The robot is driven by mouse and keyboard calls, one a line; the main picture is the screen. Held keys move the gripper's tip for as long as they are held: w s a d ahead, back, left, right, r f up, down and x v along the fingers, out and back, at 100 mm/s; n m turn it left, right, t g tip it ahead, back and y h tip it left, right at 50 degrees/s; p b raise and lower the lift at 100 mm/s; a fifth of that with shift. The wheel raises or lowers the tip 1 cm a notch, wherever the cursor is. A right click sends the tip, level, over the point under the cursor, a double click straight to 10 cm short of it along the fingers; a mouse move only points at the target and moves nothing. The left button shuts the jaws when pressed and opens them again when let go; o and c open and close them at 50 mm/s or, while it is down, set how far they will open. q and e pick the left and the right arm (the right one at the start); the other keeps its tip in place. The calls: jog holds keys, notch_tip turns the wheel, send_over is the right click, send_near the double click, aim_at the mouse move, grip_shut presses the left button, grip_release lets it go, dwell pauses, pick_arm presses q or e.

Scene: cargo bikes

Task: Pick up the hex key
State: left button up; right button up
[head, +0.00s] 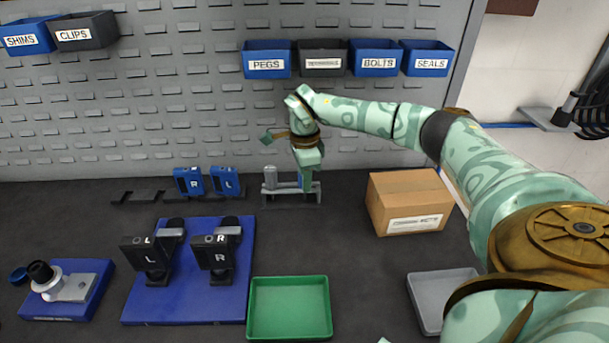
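My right gripper (307,180) points down over a small grey holder (290,198) at the back of the bench, near the pegboard. A grey cylindrical item (270,177) stands in the same holder, just left of the gripper. No hex key can be clearly made out elsewhere. My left gripper is not in view.
A cardboard box (397,215) stands right of the holder. Blue blocks (188,182) stand to its left. A blue board (190,304) with black L and R parts, a green tray (254,310) and a grey tray (426,307) lie nearer. Labelled bins (267,52) hang above.

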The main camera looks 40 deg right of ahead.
jog(key=shift+c, duration=1.1)
jog(key=shift+r, duration=0.1)
